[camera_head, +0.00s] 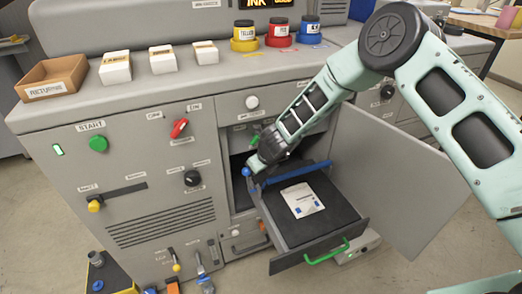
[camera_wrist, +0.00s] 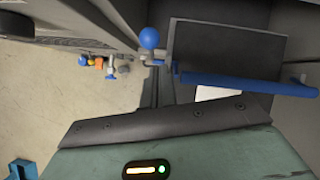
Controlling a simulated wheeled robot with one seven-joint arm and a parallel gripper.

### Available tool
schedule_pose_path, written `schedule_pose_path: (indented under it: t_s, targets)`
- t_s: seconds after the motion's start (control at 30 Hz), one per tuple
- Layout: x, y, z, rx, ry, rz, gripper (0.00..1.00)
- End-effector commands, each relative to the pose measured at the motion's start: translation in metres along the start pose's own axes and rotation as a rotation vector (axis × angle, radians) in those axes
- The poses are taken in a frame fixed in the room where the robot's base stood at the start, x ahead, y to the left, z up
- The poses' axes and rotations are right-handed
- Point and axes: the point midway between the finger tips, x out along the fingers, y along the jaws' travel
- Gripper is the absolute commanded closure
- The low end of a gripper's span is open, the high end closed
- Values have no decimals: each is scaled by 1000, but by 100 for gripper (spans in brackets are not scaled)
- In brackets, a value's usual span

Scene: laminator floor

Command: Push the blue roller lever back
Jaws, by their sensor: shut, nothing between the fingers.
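A blue ball knob (camera_head: 246,171) shows at the left side of the open compartment, and a blue bar (camera_head: 300,174) lies across the back of the pulled-out drawer (camera_head: 325,230). In the wrist view the blue knob (camera_wrist: 149,38) stands up on a short stem, and the blue bar (camera_wrist: 245,85) runs to the right of it. My gripper (camera_head: 257,163) is shut and empty, at the compartment opening close to the knob. I cannot tell whether it touches the knob. My wrist hides part of the compartment.
An open door panel (camera_head: 395,185) stands to the right of the drawer. The drawer has a green handle (camera_head: 327,252) and holds a white sheet (camera_head: 301,200). Ink jars, white boxes and a brown tray (camera_head: 52,78) stand on the machine top.

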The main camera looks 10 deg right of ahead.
Motion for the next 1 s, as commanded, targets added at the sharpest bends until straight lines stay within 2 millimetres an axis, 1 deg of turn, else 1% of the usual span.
schedule_pose_path:
  t_s: [0.33, 0.5, 0.67, 1.0]
  targets:
    - [-46, -11, 30, 2, 0, -2, 100]
    - [-62, -14, 40, 2, 1, -1, 100]
    - [-67, -15, 43, 1, 2, 0, 100]
    - [-67, -16, 43, 1, 2, 0, 100]
